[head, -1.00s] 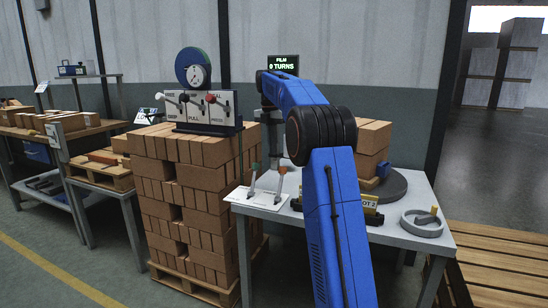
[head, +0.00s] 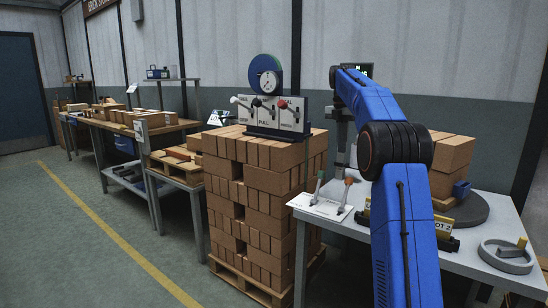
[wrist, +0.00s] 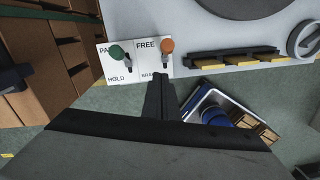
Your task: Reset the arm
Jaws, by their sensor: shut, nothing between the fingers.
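A brick stack (head: 265,190) with a gauge and lever panel (head: 270,115) stands left of the table. A turntable (head: 465,210) with bricks and a grey handwheel (head: 507,256) are on the table's right.

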